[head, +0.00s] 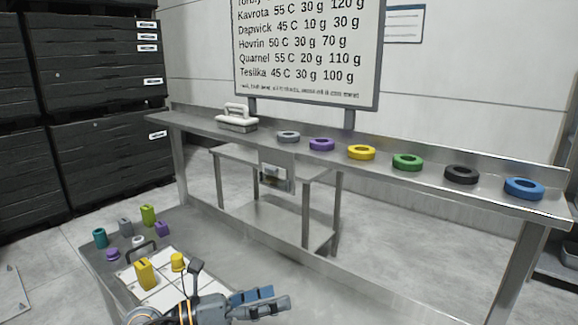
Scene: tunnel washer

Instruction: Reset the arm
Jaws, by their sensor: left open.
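My left gripper (272,301) shows at the bottom middle, its blue and grey fingers pointing right. It is open and I see nothing between the fingers. It is over the near side of a low metal table, just right of a white tray (205,285). A yellow jug-like container (145,274) and a small yellow cup-like piece (178,262) are at the tray, left of the gripper. My right gripper is not in view.
A long metal bench (395,176) carries grey, purple, yellow, green, black and blue rings (523,188) and a white-handled block (237,118). Several small coloured containers (124,227) stand on the low table's left. A sign board (308,50) and black crates (110,100) stand behind.

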